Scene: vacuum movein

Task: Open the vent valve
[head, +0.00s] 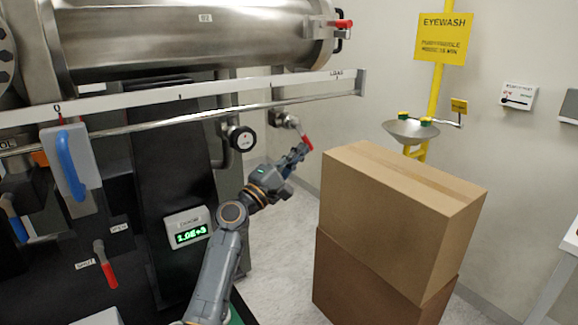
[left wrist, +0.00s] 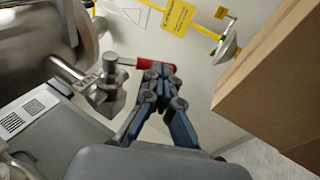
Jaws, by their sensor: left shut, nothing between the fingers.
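A small metal valve (head: 280,119) sits on a pipe end below the steel chamber, with a red lever (head: 307,143) pointing down and to the right. In the left wrist view the valve body (left wrist: 110,85) is left of my fingers, and its red lever (left wrist: 140,62) runs across just beyond the fingertips. I cannot tell whether the tips touch the lever. My right gripper is not in view.
Two stacked cardboard boxes (head: 395,205) stand close to the right of my left gripper. A round gauge (head: 242,138) is to its left. Another red lever (head: 104,262) sits on the dark panel between SHUT and OPEN labels. An eyewash basin (head: 411,131) is behind the boxes.

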